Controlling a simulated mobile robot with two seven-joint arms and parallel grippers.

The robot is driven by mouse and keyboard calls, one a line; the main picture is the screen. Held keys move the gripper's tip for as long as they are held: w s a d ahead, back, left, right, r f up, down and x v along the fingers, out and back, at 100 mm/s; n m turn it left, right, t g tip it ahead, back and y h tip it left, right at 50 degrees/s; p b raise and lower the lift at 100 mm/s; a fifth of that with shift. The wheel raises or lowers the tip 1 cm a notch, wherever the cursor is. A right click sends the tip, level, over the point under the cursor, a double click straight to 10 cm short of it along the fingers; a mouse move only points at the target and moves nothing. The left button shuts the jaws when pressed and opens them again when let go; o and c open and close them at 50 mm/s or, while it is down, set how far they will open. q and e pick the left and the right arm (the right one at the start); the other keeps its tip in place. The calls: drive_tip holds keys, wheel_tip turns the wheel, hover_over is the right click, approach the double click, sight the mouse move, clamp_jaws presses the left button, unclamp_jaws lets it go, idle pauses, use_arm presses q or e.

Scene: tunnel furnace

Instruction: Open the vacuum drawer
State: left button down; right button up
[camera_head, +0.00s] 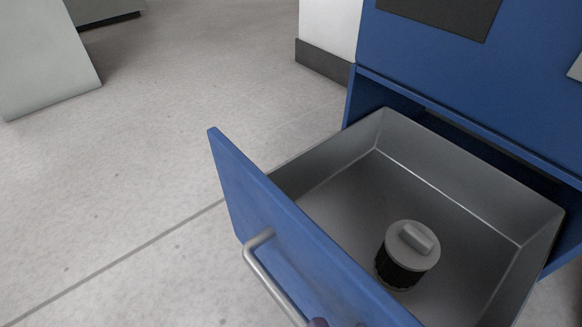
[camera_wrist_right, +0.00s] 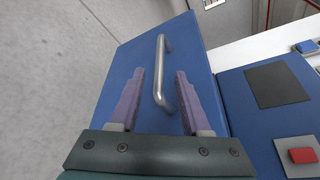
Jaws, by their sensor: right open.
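The drawer has a blue front panel (camera_head: 262,205) and a grey metal box (camera_head: 330,195), and it stands pulled far out of the blue cabinet (camera_head: 480,60). Its silver bar handle (camera_head: 272,283) is on the front panel; the handle also shows in the right wrist view (camera_wrist_right: 161,60). In that view my right gripper (camera_wrist_right: 159,74) is open, with its purple fingers apart on either side of the handle. Only a bit of purple fingertip shows at the bottom edge of the head view. My left gripper is not in view.
A dark cylinder with a grey knobbed lid (camera_head: 411,245) stands inside the drawer. A red button (camera_wrist_right: 303,155) is on the cabinet front. A grey block (camera_head: 40,60) stands at the far left. The floor left of the drawer is clear.

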drive_tip(key=v, duration=0.3)
drive_tip(key=shift+s+d+r+p, duration=0.1)
drive_tip(key=shift+s+p, duration=0.15)
drive_tip(key=shift+p, duration=0.1)
drive_tip(key=w+a+r+n+g+y+p, duration=0.1)
drive_tip(key=w+r+n+g+p, duration=0.4)
drive_tip(key=r+p, duration=1.3)
drive_tip(key=a+r+n+g+y+p, duration=0.1)
drive_tip(key=r+n+p, duration=0.8)
drive_tip(key=r+p, duration=0.85)
drive_tip(key=s+d+r+n+g+h+p, duration=0.1)
drive_tip(key=d+r+n+g+h+p, duration=0.15)
drive_tip(key=d+r+p, duration=0.7)
drive_tip(key=s+d+r+n+g+h+p, duration=0.1)
drive_tip(key=d+r+n+h+p, duration=0.15)
drive_tip(key=r+p, duration=1.3)
drive_tip(key=s+d+r+n+g+h+p, duration=0.2)
drive_tip(key=d+r+n+p, duration=0.25)
drive_tip(key=r+p, duration=0.85)
wheel_tip(320, 180, up, 37)
drive_tip(key=p, duration=3.2)
drive_tip(key=shift+w+d+f+m+p, duration=0.2)
drive_tip(key=shift+m+p, duration=0.1)
drive_tip(key=shift+m, duration=0.15)
